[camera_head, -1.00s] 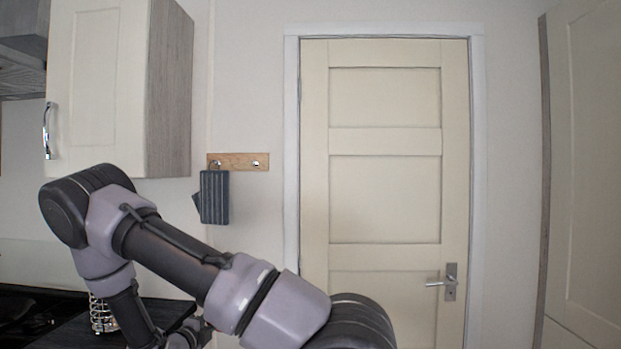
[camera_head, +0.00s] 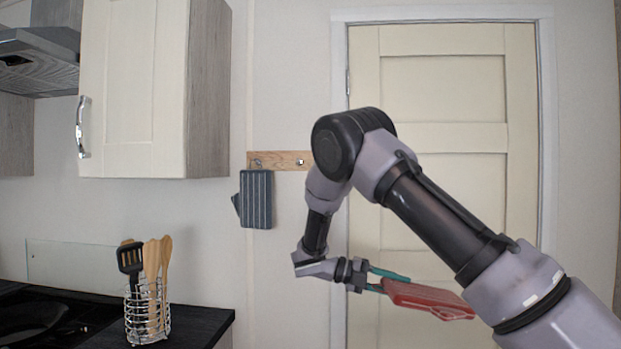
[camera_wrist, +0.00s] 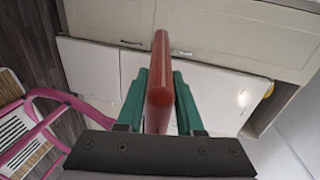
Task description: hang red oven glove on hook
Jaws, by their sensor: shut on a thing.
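The red oven glove (camera_head: 432,299) is held out flat to the right of my gripper (camera_head: 376,280) in the head view, in front of the door. In the wrist view the glove (camera_wrist: 159,85) stands edge-on between the two green fingers of my gripper (camera_wrist: 160,95), which are shut on it. The wooden hook rail (camera_head: 280,161) is on the wall, above and left of the gripper. A grey striped cloth (camera_head: 256,199) hangs from its left hook (camera_head: 257,163). The right hook (camera_head: 300,161) shows bare; my arm hides the rail's right end.
A wall cupboard (camera_head: 135,90) is left of the rail. A wire holder (camera_head: 147,315) with several utensils stands on the dark counter (camera_head: 190,326) below. The door (camera_head: 440,100) is behind my arm. In the wrist view, a pink-framed item (camera_wrist: 40,120) is at the left.

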